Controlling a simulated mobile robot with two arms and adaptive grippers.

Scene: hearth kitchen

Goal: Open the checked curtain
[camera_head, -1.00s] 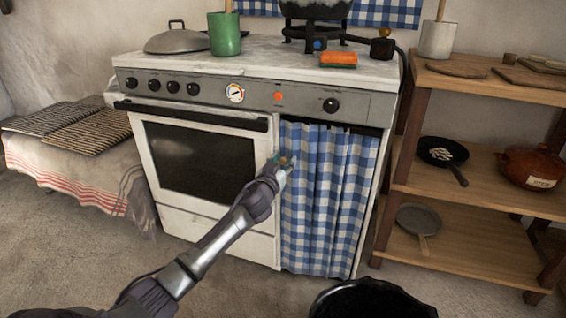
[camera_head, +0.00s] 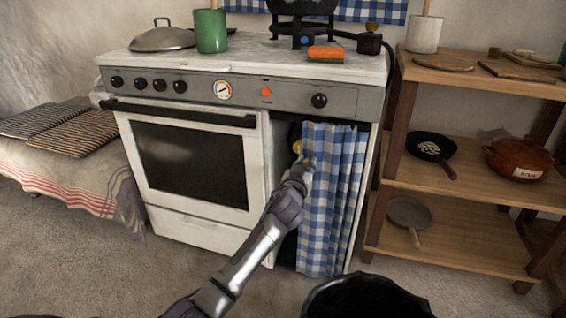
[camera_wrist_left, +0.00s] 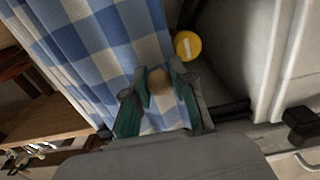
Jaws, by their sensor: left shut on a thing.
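The blue-and-white checked curtain (camera_head: 332,205) hangs under the right end of the stove top. It is partly drawn to the right, and a dark gap shows at its left. My left gripper (camera_head: 305,163) is at the curtain's left edge, in its upper part. In the left wrist view the curtain (camera_wrist_left: 85,45) fills the upper left. There the gripper (camera_wrist_left: 160,95) is shut on a small round tan knob (camera_wrist_left: 160,82) at the curtain's edge. A yellow round thing (camera_wrist_left: 187,45) shows in the gap behind. My right gripper is not in view.
The white stove (camera_head: 195,225) with its oven door is left of the gap. A wooden shelf (camera_head: 470,182) with pans and a red pot stands close on the right. A black round container (camera_head: 365,298) stands on the floor in front.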

